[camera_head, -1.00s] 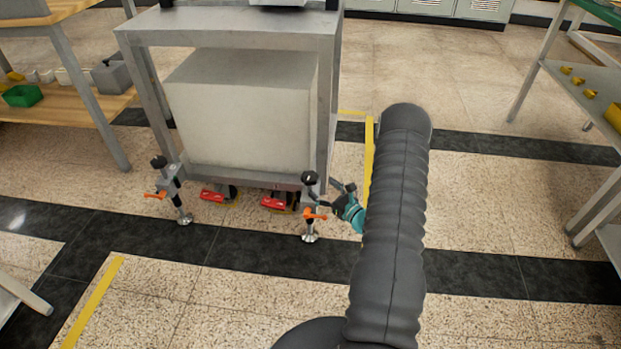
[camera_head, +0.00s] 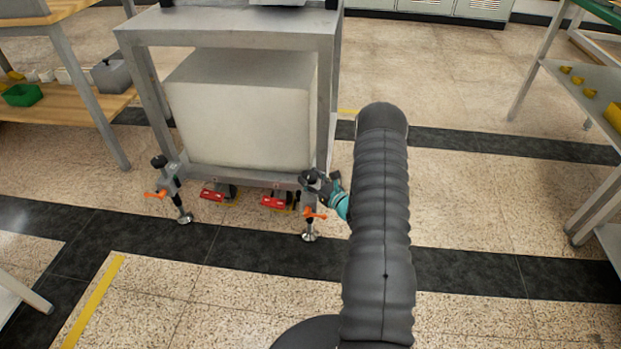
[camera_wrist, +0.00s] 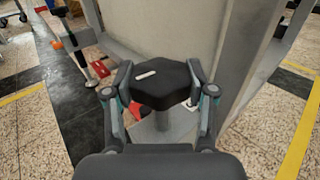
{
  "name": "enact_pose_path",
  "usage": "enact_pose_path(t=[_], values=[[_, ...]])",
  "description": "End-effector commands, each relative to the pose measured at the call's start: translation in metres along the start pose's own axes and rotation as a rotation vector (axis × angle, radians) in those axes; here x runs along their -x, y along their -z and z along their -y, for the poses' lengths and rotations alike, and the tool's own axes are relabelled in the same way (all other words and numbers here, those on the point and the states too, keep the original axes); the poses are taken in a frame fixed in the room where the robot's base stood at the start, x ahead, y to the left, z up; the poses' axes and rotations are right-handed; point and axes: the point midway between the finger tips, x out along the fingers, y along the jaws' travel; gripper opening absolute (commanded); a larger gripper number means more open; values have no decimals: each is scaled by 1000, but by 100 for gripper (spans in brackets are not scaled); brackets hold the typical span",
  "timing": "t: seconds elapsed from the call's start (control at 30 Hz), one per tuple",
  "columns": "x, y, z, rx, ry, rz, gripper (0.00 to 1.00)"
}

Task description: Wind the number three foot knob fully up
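The foot knob (camera_wrist: 160,82) is black, lobed and marked with a white bar on top; in the wrist view it sits between my gripper's two fingers. In the head view this knob (camera_head: 309,177) tops the cart's front right foot, above an orange lever (camera_head: 314,215) and a round metal pad (camera_head: 309,237) at the floor. My gripper (camera_wrist: 161,72) has its fingers spread, one on each side of the knob. Whether they touch it I cannot tell. In the head view my gripper (camera_head: 323,184) reaches the knob from the right. No number shows on the foot.
The grey cart frame (camera_head: 230,27) holds a large pale block (camera_head: 240,108). A second foot (camera_head: 172,190) stands at its front left, with red-pedalled casters (camera_head: 275,202) between. Benches stand at left (camera_head: 88,105) and right (camera_head: 585,85). The floor in front is clear.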

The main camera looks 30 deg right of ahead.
Motion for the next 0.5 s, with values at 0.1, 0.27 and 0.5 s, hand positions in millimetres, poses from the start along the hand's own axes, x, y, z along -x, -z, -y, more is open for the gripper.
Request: enact_pose_path(t=[0.1,0.27,0.5], values=[[0,0,0,0,-1,0,21],[0,0,0,0,-9,0,21],[0,3,1,3,-89,1,21]])
